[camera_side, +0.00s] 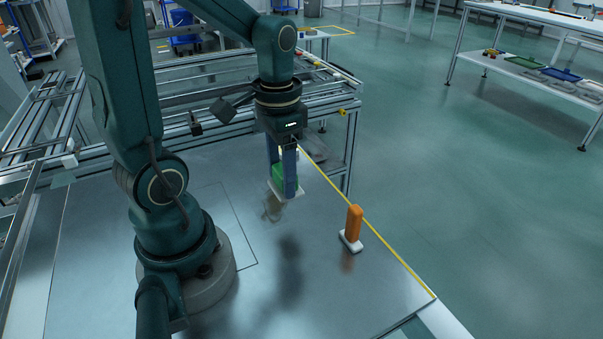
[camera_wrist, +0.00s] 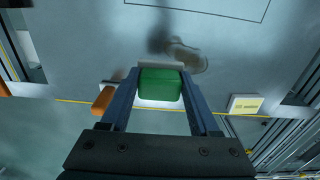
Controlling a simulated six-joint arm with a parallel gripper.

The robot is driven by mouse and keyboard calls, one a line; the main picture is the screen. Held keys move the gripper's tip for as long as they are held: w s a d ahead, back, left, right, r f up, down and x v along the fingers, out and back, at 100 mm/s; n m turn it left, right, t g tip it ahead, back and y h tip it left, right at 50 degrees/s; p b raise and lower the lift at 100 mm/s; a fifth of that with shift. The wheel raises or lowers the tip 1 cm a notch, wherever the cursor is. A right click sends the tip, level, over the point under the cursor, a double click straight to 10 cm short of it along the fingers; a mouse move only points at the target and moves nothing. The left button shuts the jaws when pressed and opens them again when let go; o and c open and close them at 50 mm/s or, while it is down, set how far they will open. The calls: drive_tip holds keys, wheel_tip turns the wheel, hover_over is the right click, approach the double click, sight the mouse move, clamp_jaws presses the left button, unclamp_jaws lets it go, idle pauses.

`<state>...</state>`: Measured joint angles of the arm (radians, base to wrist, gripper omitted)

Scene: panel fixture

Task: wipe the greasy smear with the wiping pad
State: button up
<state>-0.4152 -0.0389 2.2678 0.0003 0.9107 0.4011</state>
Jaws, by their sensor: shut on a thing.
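My gripper (camera_side: 281,184) points down over the grey metal panel (camera_side: 330,285). It is shut on the green handle of a wiping pad (camera_side: 278,173), which has a white base. The held pad also shows between my fingers in the wrist view (camera_wrist: 160,86). It looks raised off the panel; the exact gap is unclear. The brownish greasy smear (camera_side: 271,210) lies on the panel just below and left of the pad in the side view. In the wrist view the smear (camera_wrist: 186,58) shows just beyond the pad, slightly right.
An orange-handled block with a white base (camera_side: 353,228) stands upright near the panel's yellow-lined edge. In the wrist view a white and yellow box (camera_wrist: 245,104) is at the right. An aluminium frame (camera_side: 225,110) stands behind. The front of the panel is clear.

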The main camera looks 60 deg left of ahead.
sight(278, 188)
drive_tip(key=shift+f, duration=3.65)
drive_tip(key=shift+a+f, duration=0.15)
drive_tip(key=shift+f, duration=0.15)
drive_tip(key=shift+c, duration=0.5)
drive_tip(key=shift+a+r, duration=0.15)
drive_tip(key=shift+a, duration=4.1)
drive_tip(key=shift+a+f, duration=0.25)
drive_tip(key=shift+a, duration=0.05)
drive_tip(key=shift+a+r, duration=0.2)
drive_tip(key=shift+a, duration=0.45)
drive_tip(key=shift+d+f, duration=0.1)
drive_tip(key=shift+d, duration=5.3)
drive_tip(key=shift+s, duration=0.35)
drive_tip(key=shift+a, duration=5.35)
drive_tip(key=shift+d, duration=5.05)
drive_tip(key=shift+d+r, duration=0.25)
drive_tip(key=shift+r, duration=3.8)
